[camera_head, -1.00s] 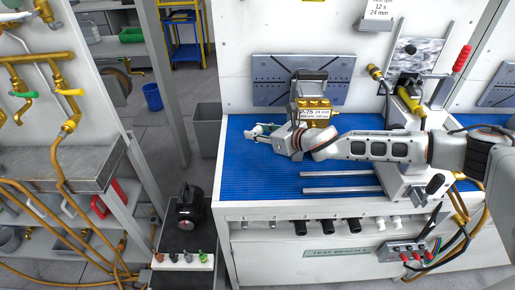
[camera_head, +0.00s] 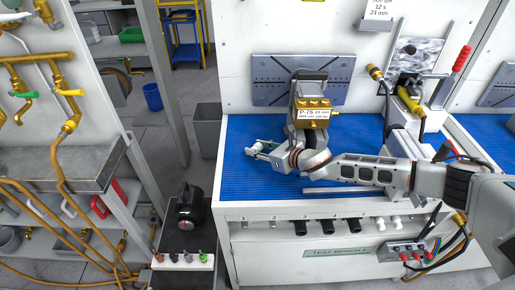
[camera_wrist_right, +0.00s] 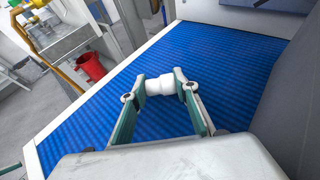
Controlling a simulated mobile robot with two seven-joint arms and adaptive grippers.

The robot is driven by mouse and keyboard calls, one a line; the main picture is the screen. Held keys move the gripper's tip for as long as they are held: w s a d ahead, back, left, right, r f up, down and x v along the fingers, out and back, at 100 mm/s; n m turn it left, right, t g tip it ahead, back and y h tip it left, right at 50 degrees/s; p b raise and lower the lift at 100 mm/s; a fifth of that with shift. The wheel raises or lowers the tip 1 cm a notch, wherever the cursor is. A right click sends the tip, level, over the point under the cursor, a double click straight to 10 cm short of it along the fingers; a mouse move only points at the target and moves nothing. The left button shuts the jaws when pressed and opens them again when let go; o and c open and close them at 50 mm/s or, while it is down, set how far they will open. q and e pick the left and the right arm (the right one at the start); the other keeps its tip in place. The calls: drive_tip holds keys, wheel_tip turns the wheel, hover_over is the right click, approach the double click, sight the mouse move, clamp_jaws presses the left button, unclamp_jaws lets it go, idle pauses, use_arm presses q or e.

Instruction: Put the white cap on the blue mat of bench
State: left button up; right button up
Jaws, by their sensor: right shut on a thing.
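The white cap (camera_wrist_right: 160,85) is between the fingertips of my right gripper (camera_wrist_right: 158,88), which is shut on it, in the right wrist view. In the head view my right gripper (camera_head: 258,150) is over the left part of the blue mat (camera_head: 240,185), with the cap small and pale at its tip. The blue mat (camera_wrist_right: 200,55) spreads below and around the cap in the wrist view. I cannot tell whether the cap touches the mat. My left gripper is not in view.
A brass block labelled P-75 (camera_head: 312,114) stands on the mat behind my right wrist. A metal rail (camera_head: 335,190) lies at the mat's front. Black and white fittings hang along the bench front (camera_head: 325,227). The mat's left part is clear.

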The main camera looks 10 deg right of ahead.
drive_tip(key=shift+f, duration=0.2)
drive_tip(key=o, duration=0.6)
drive_tip(key=shift+s+d+r, duration=0.1)
drive_tip(key=shift+r, duration=0.2)
drive_tip(key=v, duration=1.1)
drive_tip(key=shift+s+d, duration=0.2)
drive_tip(key=shift+s, duration=0.1)
